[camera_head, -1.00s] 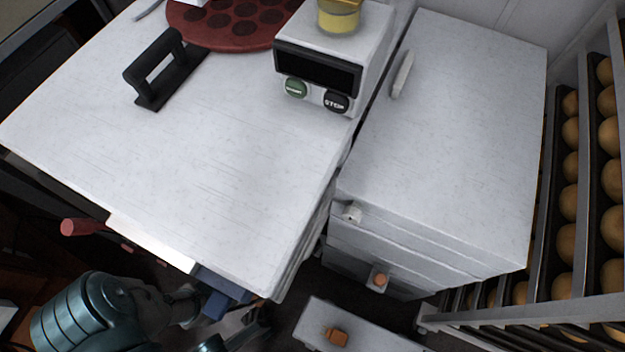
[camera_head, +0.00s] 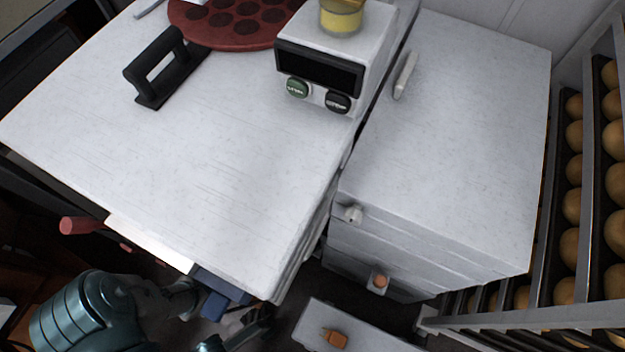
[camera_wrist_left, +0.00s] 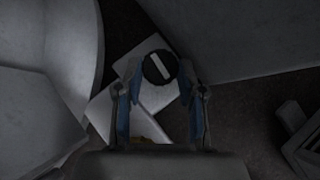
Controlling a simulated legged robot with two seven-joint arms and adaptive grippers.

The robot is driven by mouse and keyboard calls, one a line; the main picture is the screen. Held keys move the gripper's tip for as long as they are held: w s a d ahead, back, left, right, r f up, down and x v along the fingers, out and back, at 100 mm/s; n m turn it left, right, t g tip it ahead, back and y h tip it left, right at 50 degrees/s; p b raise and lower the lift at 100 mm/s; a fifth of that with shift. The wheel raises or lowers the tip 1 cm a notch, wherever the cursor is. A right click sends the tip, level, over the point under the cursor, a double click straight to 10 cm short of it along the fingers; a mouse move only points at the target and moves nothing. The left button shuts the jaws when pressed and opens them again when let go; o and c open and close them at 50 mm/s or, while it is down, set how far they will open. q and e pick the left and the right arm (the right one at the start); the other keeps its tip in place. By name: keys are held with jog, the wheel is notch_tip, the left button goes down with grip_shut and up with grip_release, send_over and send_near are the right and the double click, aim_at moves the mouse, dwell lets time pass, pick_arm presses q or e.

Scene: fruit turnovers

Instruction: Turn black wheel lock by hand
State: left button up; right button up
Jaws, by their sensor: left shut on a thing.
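In the left wrist view, the black wheel lock (camera_wrist_left: 160,67) is a round dark disc with a pale bar across its face. The tips of my left gripper (camera_wrist_left: 160,76) sit on either side of it, and the gripper is shut on it. The bar lies tilted, from upper left to lower right. In the head view my teal left arm (camera_head: 85,312) comes in at the bottom left, below the table's front edge. The wheel lock cannot be made out there. My right gripper is in neither view.
A pale worktable (camera_head: 180,150) carries a black handle (camera_head: 165,70), a dark red perforated disc (camera_head: 235,22) and a control box (camera_head: 320,70) with two buttons. A white cabinet (camera_head: 450,140) stands right of it. A rack (camera_head: 590,200) of round buns fills the right side.

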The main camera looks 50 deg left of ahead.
pick_arm(q)
jog(key=o, duration=1.1)
jog(key=shift+c, duration=0.2)
jog(key=shift+o, duration=0.4)
jog(key=shift+s+a, duration=0.1)
jog(key=shift+s+a+r, duration=0.25)
jog(key=shift+s+r, duration=0.1)
jog(key=d+v, duration=0.1)
jog(key=v, duration=0.5)
jog(key=shift+a, duration=0.3)
jog(key=shift+r, duration=0.1)
